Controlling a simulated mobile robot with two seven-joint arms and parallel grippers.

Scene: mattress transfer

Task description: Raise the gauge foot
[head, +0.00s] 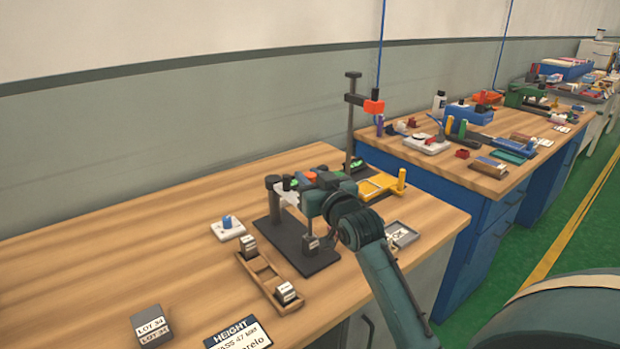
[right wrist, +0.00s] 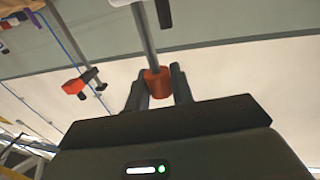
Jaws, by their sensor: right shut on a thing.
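The height gauge stands on the bench on a dark base plate (head: 268,238), with a dark post (head: 273,192) at its left and a white part (head: 289,196) beside it. My right gripper (head: 310,179) is over the plate and hides much of the gauge. In the right wrist view the right gripper (right wrist: 160,85) is shut on an orange collar (right wrist: 157,80) around a grey metal rod (right wrist: 144,32). The gauge foot cannot be made out clearly. My left gripper is not in view.
A wooden tray (head: 262,270) holds two labelled blocks. A LOT 34 block (head: 152,325), a HEIGHT card (head: 238,334) and a white plate with a blue knob (head: 228,230) lie nearby. A tall stand with an orange clamp (head: 373,107) rises behind.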

